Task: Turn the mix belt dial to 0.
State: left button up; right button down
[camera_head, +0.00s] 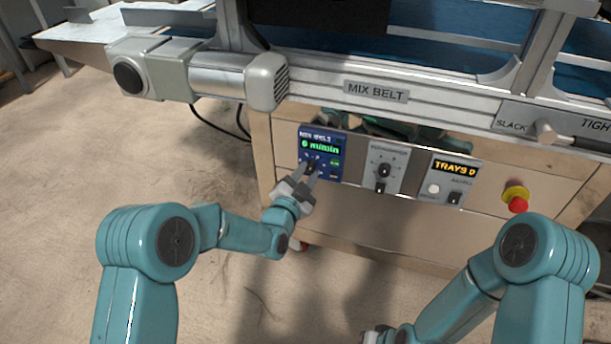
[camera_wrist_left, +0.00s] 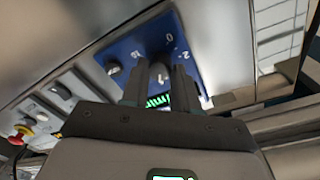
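The mix belt dial (camera_wrist_left: 160,72) is a dark knob on a blue panel (camera_head: 334,176) below the conveyor. The panel's green display (camera_head: 320,147) appears to read 6 m/min. In the left wrist view, numbers including 0 and 2 are printed around the knob. My left gripper (camera_head: 308,174) is at the dial, with one finger on each side of the knob. It also shows in the left wrist view (camera_wrist_left: 158,82). I cannot tell whether the fingers press on the knob. The fingers hide part of the dial's scale. My right gripper's fingers are not visible.
Right of the blue panel are a grey switch panel (camera_head: 384,166), a tray counter panel (camera_head: 450,181) and a red emergency button (camera_head: 517,204). Above are the MIX BELT label (camera_head: 376,91) and a slack/tight lever (camera_head: 545,131). The floor (camera_head: 60,190) at left is clear.

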pick_arm(q)
grip_shut()
